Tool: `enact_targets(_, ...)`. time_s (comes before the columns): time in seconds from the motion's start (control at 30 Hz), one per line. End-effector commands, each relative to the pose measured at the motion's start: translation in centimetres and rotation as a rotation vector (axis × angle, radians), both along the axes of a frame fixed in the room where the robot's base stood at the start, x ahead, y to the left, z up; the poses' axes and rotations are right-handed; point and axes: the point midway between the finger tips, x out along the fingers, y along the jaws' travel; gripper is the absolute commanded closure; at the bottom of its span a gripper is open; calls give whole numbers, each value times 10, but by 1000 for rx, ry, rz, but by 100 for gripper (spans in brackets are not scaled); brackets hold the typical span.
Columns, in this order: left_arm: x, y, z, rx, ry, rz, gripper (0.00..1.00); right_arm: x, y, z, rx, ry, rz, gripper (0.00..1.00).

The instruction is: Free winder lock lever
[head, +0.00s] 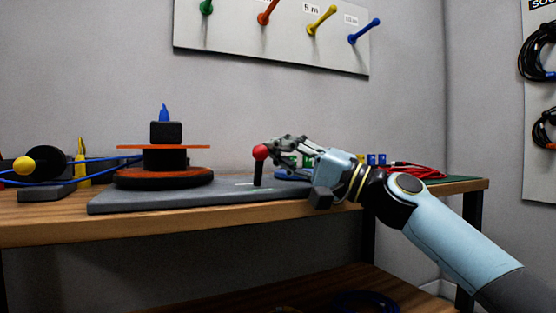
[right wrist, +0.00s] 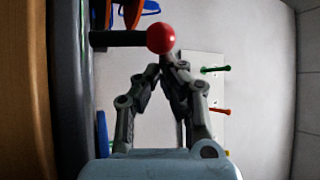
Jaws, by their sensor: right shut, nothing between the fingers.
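The winder lock lever is a short black post with a red ball knob (head: 260,152), standing upright on the grey winder base (head: 120,205). The winder (head: 165,158), with orange discs and a black hub, stands left of it. My right gripper (head: 272,147) is shut and empty, its fingertips close beside the knob on the right. In the right wrist view the red knob (right wrist: 160,38) is just beyond the closed fingertips (right wrist: 166,64), with the black shaft (right wrist: 118,38) running left. I cannot tell whether they touch. My left gripper is not in view.
A yellow ball knob (head: 24,165) and blue cable (head: 110,160) are at the table's left. Red cable (head: 405,170) lies on the right beyond my arm. A pegboard (head: 270,38) with coloured pegs hangs behind. The wooden table's front edge (head: 60,235) is near.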

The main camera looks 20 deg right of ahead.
Motion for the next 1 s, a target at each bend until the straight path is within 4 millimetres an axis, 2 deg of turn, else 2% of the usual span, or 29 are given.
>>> enact_targets(0.23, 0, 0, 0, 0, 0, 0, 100, 0, 0, 1, -1, -1, 0, 100)
enact_targets(0.33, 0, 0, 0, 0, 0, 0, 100, 0, 0, 8, -1, -3, -1, 100)
enact_targets(0.7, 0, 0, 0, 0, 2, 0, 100, 0, 0, 76, -4, -6, -1, 100)
enact_targets(0.8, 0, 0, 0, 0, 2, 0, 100, 0, 0, 89, -2, -4, 0, 100)
enact_targets(1.0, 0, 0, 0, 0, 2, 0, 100, 0, 0, 100, -1, -1, 0, 100)
